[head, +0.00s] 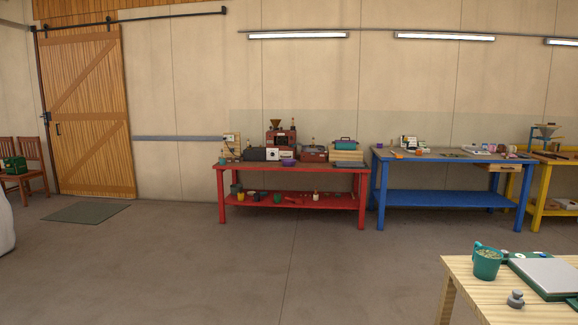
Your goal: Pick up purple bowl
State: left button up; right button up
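A small purple shape that looks like the purple bowl (289,163) sits on the top of the red table (230,168), near its front edge, in the middle distance. It is small in the picture, so its inside cannot be made out. Another tiny purple item (380,147) is at the back left of the blue table. Neither of my grippers shows in the head view, so their state is not visible.
A blue table (430,158) and a yellow table (557,157) stand right of the red one. A wooden table (464,275) with a green cup (487,262) and a grey weight (515,299) is close at lower right. The concrete floor (270,270) ahead is clear.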

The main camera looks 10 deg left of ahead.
aim_at(289, 163)
jog(key=i, duration=6.75)
jog(key=j+u, duration=0.05)
jog(key=j, duration=0.1)
